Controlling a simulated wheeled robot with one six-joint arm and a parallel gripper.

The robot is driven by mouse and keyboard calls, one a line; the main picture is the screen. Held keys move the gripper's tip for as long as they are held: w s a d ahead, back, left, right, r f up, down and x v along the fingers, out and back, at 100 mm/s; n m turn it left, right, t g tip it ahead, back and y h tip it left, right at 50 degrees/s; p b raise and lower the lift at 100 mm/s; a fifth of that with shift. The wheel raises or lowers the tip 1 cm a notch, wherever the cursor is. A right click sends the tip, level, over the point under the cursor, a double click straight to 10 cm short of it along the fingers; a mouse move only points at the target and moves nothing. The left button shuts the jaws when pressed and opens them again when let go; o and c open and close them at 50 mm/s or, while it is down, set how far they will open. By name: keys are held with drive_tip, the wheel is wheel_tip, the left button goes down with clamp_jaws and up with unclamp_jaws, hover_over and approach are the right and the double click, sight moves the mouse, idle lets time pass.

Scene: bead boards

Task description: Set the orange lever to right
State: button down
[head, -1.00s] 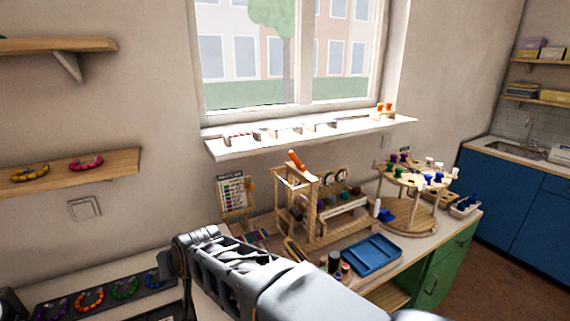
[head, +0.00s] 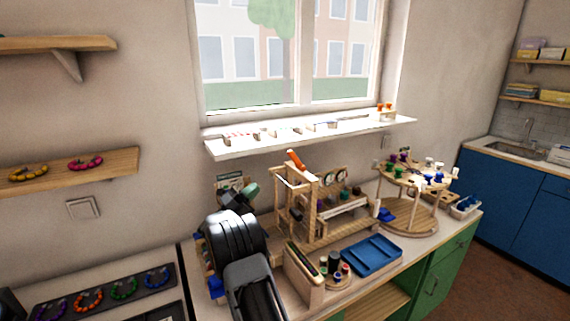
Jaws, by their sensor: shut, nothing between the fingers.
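The orange lever (head: 296,160) sits on top of a wooden frame (head: 297,200) in the middle of the counter. It is tilted, with its upper end leaning to the left. My gripper (head: 247,192) is at the end of my dark arm, to the left of the frame and a little lower than the lever. It is apart from the lever in the picture. It is shut and empty. My arm hides part of the counter and most of the chart board (head: 229,181) behind it.
A blue tray (head: 371,254) and a stand with several bottles (head: 337,270) lie in front of the frame. A round wooden pegged stand (head: 408,215) is to the right. The white window sill (head: 310,134) runs above and behind the lever.

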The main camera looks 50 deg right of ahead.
drive_tip(key=shift+s+f+m+g, duration=0.3)
drive_tip(key=shift+m+g, duration=0.2)
drive_tip(key=shift+g, duration=0.4)
drive_tip(key=shift+r, duration=0.15)
drive_tip(key=p, duration=0.6)
approach(296, 160)
drive_tip(key=d+r, duration=0.3)
drive_tip(key=r, duration=0.2)
drive_tip(key=shift+p+x, duration=0.3)
drive_tip(key=shift+x, duration=0.45)
drive_tip(key=shift+s+d+f+b, duration=0.1)
drive_tip(key=shift+f+b, duration=0.05)
drive_tip(key=shift+b, duration=0.15)
